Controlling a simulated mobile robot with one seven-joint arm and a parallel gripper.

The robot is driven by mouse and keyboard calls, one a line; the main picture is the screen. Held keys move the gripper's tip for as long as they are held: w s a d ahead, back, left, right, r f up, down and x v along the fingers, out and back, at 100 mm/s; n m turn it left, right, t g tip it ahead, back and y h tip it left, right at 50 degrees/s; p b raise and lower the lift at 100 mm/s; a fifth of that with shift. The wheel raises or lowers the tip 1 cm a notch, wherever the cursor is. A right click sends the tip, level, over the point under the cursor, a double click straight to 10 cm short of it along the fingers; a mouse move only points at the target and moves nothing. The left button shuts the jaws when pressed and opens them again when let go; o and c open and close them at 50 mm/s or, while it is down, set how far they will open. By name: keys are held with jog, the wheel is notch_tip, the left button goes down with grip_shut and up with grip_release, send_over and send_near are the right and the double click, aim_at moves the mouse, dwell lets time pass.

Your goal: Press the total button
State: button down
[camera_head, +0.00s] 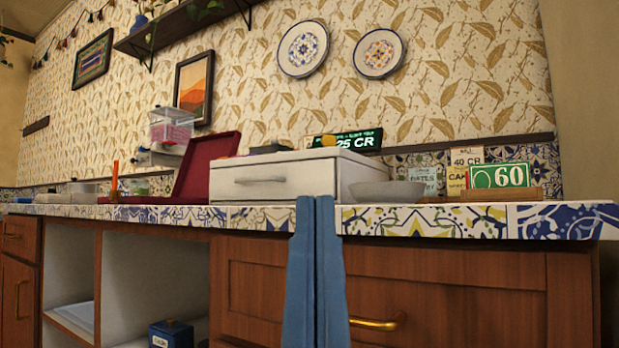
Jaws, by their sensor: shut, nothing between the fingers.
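A white cash register (272,178) stands on the tiled counter, with a closed drawer and a small handle on its front. A dark display (345,139) with green text reading "25 CR" rises at its back. A small yellow piece (325,141) shows at the top edge of the register, in front of the display; I cannot tell if it is the total button. The register's top face is seen almost edge-on, so its buttons are mostly hidden. My gripper (315,198) shows as two blue fingers pointing up, shut and empty, in front of the counter edge and below the register's drawer.
An open red case (207,166) stands left of the register. A grey bowl (387,191) sits to its right, with a green "60" sign (499,176) and price cards farther right. The patterned counter edge (440,221) runs across, above wooden cabinets with a brass handle (378,323).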

notch_tip(320, 180, up, 32)
jog(key=p, duration=3.1)
jog(key=shift+p, duration=0.35)
